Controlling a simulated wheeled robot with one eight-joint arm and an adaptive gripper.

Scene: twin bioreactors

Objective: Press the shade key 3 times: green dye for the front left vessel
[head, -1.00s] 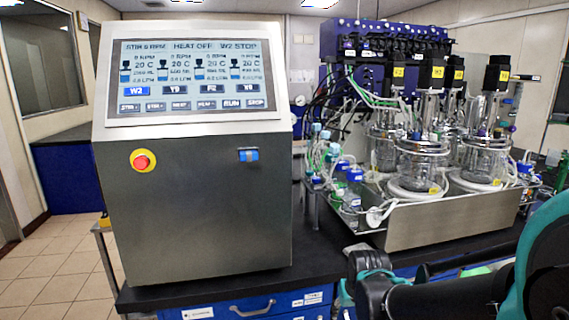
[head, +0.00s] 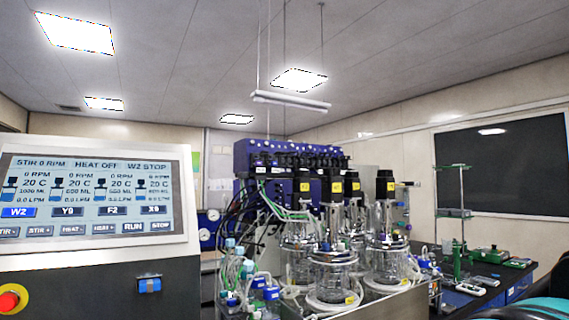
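The control console (head: 95,262) stands at the left with a lit touchscreen (head: 90,196). The screen reads stir 0 RPM, heat off and W2 stop. Its W2 tab (head: 19,212) is blue, the other tabs dark. The bottom row shows stir, heat, RUN (head: 133,227) and STOP (head: 160,226) keys; I see no key readable as shade. Several glass vessels with black motor heads stand right of the console, including a front one (head: 334,276) and one at its right (head: 386,258). Their contents look clear. My gripper is out of view; only a teal and black arm part shows bottom right.
A red emergency button (head: 10,299) and a blue switch (head: 149,284) sit on the console's front. Tubes and blue-capped bottles (head: 271,292) crowd the space before the vessels. A green stand (head: 456,215) and small instruments (head: 485,283) occupy the right bench.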

